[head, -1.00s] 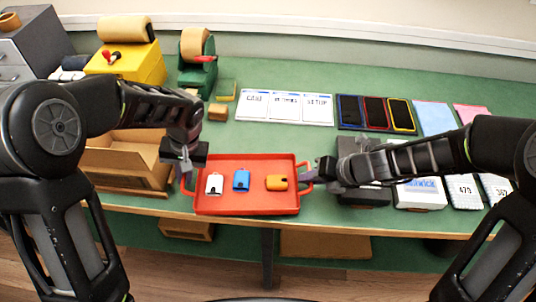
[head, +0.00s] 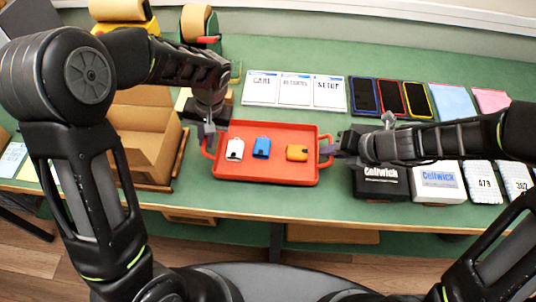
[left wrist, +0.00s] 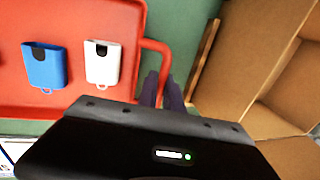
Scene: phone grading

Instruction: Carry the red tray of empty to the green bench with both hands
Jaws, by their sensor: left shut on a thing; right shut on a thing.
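The red tray (head: 268,174) is at the front edge of the green bench (head: 300,212), level as far as I can tell. It holds a white item (head: 235,149), a blue item (head: 261,148) and an orange item (head: 297,153). My left gripper (head: 208,138) is shut on the tray's left handle; in the left wrist view its fingers (left wrist: 160,88) meet the red handle (left wrist: 158,46). My right gripper (head: 333,152) is shut on the right handle. I cannot tell whether the tray touches the bench top.
An open cardboard box (head: 146,132) stands close left of the tray. A black Cellwick box (head: 381,184) and a white one (head: 438,184) stand close right. Printed cards (head: 294,90) and several phones (head: 390,98) lie behind.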

